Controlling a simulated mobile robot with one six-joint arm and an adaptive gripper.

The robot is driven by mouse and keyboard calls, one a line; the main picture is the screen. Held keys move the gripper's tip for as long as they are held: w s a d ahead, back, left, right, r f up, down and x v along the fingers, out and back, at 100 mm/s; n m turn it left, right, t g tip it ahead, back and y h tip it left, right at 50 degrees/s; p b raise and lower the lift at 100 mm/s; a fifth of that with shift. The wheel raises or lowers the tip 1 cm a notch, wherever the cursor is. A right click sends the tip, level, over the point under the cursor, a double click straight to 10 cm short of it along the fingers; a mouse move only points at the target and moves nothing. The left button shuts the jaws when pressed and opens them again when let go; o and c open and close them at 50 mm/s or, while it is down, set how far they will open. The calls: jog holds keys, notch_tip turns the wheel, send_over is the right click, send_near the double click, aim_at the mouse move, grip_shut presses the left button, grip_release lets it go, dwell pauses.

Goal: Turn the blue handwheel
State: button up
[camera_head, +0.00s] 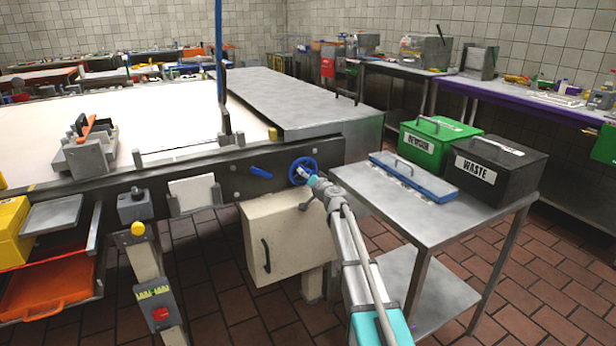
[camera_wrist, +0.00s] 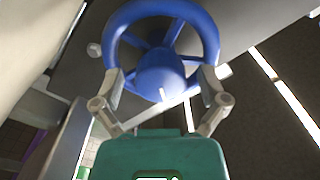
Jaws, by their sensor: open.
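The blue handwheel (camera_head: 303,170) is mounted on the dark front side of the long machine in the head view. In the wrist view the handwheel (camera_wrist: 162,75) fills the upper middle, with its rim, spokes and hub showing. My gripper (camera_head: 308,175) is right at the wheel in the head view. In the wrist view my gripper (camera_wrist: 163,88) is open, with one finger at each side of the wheel's lower part. The fingers overlap the rim's lower left and right edges. I cannot tell whether they touch it.
A blue lever (camera_head: 261,172) sits left of the wheel. A beige cabinet (camera_head: 290,240) hangs below it. A metal side table (camera_head: 440,215) stands close on the right, bearing a green bin (camera_head: 430,140), a black waste bin (camera_head: 497,168) and a blue-lidded tray (camera_head: 412,176).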

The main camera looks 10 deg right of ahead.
jog(key=shift+d, duration=0.1)
jog(key=c, duration=1.1)
jog(key=shift+c, duration=0.2)
jog(key=shift+m, duration=0.5)
jog(key=m, duration=0.2)
jog(key=shift+m, duration=0.4)
jog(key=m, duration=0.8)
jog(key=shift+m, duration=2)
